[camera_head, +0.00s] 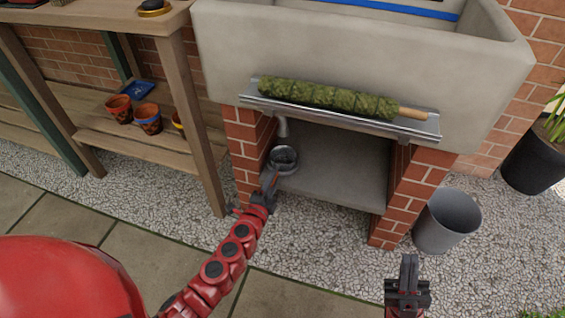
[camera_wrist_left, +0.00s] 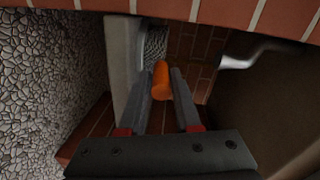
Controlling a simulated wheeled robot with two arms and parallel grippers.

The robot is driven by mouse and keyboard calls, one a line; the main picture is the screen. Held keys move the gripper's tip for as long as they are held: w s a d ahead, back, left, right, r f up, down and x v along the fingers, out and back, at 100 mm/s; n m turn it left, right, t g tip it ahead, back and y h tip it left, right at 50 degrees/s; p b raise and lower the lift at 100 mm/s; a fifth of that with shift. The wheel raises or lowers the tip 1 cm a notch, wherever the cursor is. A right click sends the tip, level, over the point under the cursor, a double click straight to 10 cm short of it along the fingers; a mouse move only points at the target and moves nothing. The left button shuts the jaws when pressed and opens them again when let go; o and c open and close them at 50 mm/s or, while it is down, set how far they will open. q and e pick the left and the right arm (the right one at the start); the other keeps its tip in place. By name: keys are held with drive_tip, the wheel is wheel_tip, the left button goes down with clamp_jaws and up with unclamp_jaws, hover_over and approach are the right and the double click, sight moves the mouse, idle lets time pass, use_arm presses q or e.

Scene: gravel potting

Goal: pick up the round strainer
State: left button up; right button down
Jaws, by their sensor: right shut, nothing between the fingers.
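The round strainer (camera_head: 284,158) is a grey, round-rimmed piece at the left side of the alcove under the sink, near the brick pillar. In the left wrist view its orange handle (camera_wrist_left: 161,82) points toward me, with grey mesh (camera_wrist_left: 155,42) behind it. My left gripper (camera_head: 269,180) is low in front of the strainer. In the wrist view the left fingers (camera_wrist_left: 162,95) stand apart, one on each side of the handle; I cannot make out firm contact. My right gripper (camera_head: 408,270) is shut and empty at the lower right, away from the strainer.
A stone sink (camera_head: 350,45) rests on brick pillars (camera_head: 405,195); a metal ledge (camera_head: 430,127) holds a mossy pole (camera_head: 325,98). A drain pipe (camera_head: 282,127) hangs above the strainer. A grey bucket (camera_head: 447,220) stands right. A wooden bench (camera_head: 150,150) with pots is left.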

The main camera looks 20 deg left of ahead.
sight(279, 168)
use_arm(q)
drive_tip(key=w, duration=0.3)
drive_tip(key=shift+w+f, duration=0.15)
drive_tip(key=shift+w, duration=0.1)
clamp_jaws()
